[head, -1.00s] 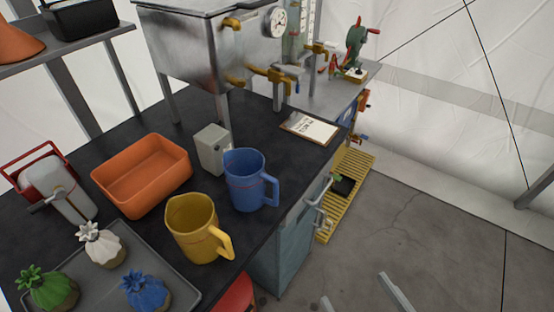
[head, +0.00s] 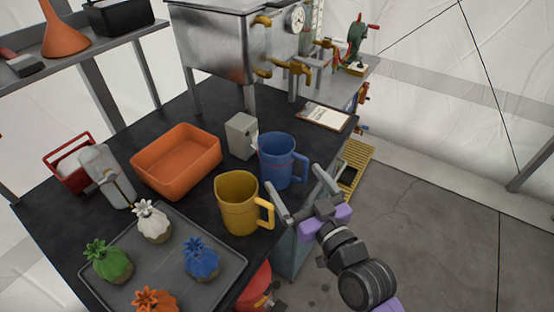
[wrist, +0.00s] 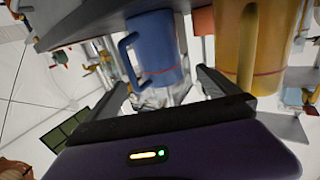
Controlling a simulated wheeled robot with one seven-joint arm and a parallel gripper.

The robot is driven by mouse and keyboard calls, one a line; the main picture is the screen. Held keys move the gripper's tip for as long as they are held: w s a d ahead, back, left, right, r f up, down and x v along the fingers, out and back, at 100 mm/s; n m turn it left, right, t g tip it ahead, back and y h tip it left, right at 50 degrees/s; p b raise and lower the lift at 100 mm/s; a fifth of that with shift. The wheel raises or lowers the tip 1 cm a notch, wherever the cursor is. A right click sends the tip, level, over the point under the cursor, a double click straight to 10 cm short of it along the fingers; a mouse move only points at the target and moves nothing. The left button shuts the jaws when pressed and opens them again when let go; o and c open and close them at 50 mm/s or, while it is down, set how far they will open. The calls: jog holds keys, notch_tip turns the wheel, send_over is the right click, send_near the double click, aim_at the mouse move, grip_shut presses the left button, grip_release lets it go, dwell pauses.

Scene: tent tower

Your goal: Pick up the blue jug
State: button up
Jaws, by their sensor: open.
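The blue jug (head: 277,163) stands upright on the black worktop near its right edge, with its handle to the right in the head view. My gripper (head: 299,192) is open and empty, in front of the jug at the table's edge, its fingers spread towards it. In the wrist view the jug (wrist: 157,45) shows beyond and between the two fingers (wrist: 165,95), and looks apart from them. The yellow jug (head: 238,205) stands close by on the left; in the wrist view it (wrist: 247,45) is at the right, near one finger.
A grey box (head: 241,136) stands just behind the blue jug. Open floor lies right.

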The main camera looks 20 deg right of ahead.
aim_at(285, 163)
jog(key=w, duration=0.2)
jog(key=shift+w+a, duration=0.1)
jog(key=shift+w, duration=0.25)
jog(key=w, duration=0.1)
jog(key=w+p, duration=0.2)
jog(key=w, duration=0.1)
jog(key=shift+a+r, duration=0.15)
jog(key=shift+r, duration=0.1)
jog(key=shift+w+f, duration=0.1)
jog(key=shift+w, duration=0.5)
jog(key=c, duration=1.4)
